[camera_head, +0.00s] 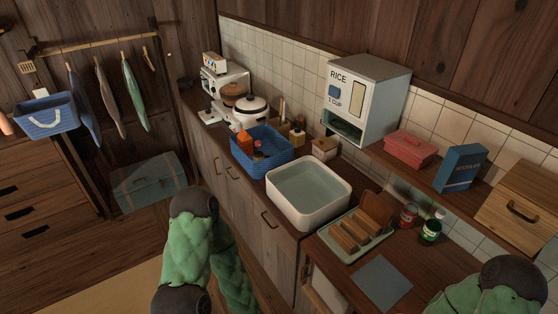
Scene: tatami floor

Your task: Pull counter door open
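The wooden counter runs from the back left to the lower right, with door fronts along its left-facing side. A counter door (268,245) below the sink has a dark bar handle (270,220) near its top edge and looks shut. Another counter door (228,192) further back has a dark handle (232,172) and also looks shut. My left arm, in green padding, is bent in front of the counter and covers part of the lower fronts. My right arm is at the bottom right corner. Neither gripper shows in the picture.
A rice dispenser (365,100) stands behind. A teal trunk (150,182) and a drawer chest (40,200) are at left. Some floor between is clear.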

